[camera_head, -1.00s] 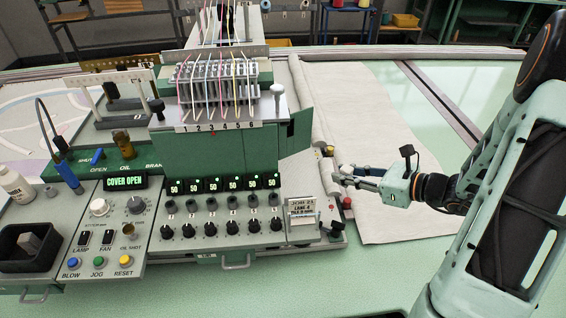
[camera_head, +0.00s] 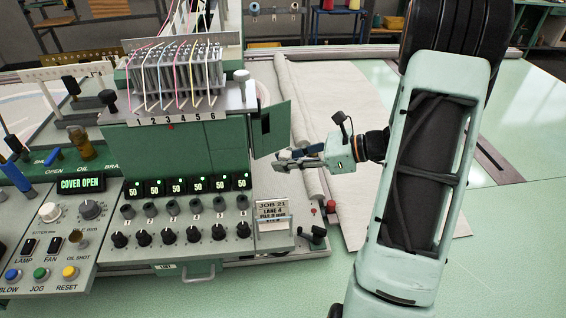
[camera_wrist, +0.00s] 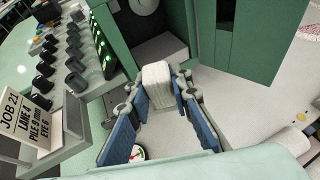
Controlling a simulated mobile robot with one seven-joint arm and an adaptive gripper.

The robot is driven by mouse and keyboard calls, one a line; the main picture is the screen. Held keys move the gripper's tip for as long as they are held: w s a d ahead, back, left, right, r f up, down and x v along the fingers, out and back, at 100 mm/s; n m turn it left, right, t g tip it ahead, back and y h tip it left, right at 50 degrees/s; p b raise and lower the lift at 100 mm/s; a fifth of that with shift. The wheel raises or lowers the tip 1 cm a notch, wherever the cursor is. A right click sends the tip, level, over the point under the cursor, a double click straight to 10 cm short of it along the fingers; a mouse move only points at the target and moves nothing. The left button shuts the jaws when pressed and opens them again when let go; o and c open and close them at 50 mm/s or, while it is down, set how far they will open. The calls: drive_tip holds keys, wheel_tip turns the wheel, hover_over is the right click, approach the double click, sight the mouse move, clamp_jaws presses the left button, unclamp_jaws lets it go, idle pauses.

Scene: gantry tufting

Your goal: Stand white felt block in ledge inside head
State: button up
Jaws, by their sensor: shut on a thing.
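My gripper (camera_wrist: 157,92) is shut on the white felt block (camera_wrist: 158,78), a pale, ribbed block held upright between the blue-padded fingers. In the head view my gripper (camera_head: 285,160) is at the right side of the green head (camera_head: 170,150), just below its open cover door (camera_head: 270,130); the block cannot be made out there. In the wrist view the open head (camera_wrist: 185,15) is beyond the block. A flat grey ledge-like surface (camera_wrist: 165,46) shows inside it, behind the block. I cannot tell whether the block touches it.
The open door (camera_wrist: 250,35) stands right of the opening in the wrist view. The knob panel (camera_wrist: 75,55) and job card (camera_wrist: 25,125) are on the left. A rolled cloth (camera_head: 300,130) lies right of the head.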

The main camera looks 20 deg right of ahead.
drive_tip(key=shift+w+a, duration=0.15)
drive_tip(key=shift+a, duration=0.05)
drive_tip(key=shift+w+a, duration=0.3)
drive_tip(key=shift+a, duration=0.45)
drive_tip(key=shift+w+a+b, duration=0.15)
drive_tip(key=shift+w+a, duration=0.8)
drive_tip(key=shift+a, duration=0.55)
drive_tip(key=shift+w+a+b, duration=0.15)
drive_tip(key=shift+w+a, duration=0.8)
drive_tip(key=shift+a, duration=0.55)
drive_tip(key=shift+w+a+b, duration=0.15)
drive_tip(key=shift+w+a, duration=0.8)
drive_tip(key=shift+a, duration=0.55)
drive_tip(key=shift+f+b, duration=0.55)
drive_tip(key=shift+f, duration=0.05)
drive_tip(key=o, duration=1)
drive_tip(key=shift+s+a, duration=0.1)
